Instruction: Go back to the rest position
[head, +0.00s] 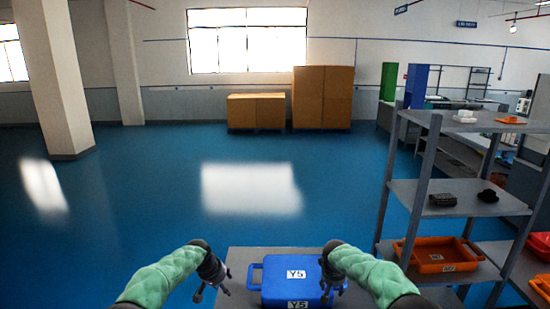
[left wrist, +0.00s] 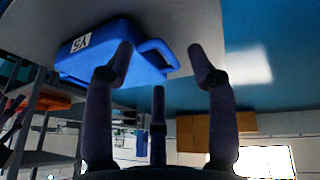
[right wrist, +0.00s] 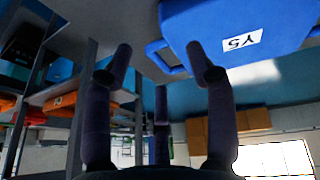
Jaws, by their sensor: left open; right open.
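My left gripper (head: 212,284) is at the lower middle of the head view, left of the blue box, open and empty. In the left wrist view its spread fingers (left wrist: 160,70) show with nothing between them. My right gripper (head: 333,280) is open at the right side of the blue box in the head view. Its spread fingers (right wrist: 165,75) show empty in the right wrist view. The blue box (head: 283,271), labelled Y5, lies on the grey table (head: 240,257). It also shows in the left wrist view (left wrist: 115,50) and the right wrist view (right wrist: 225,20).
A grey shelf rack (head: 410,190) stands at the right, with an orange bin (head: 437,256) on a lower shelf and small dark items above. Brown cabinets (head: 322,98) stand by the far wall. A pillar (head: 55,80) is at the left. The blue floor (head: 150,190) between is clear.

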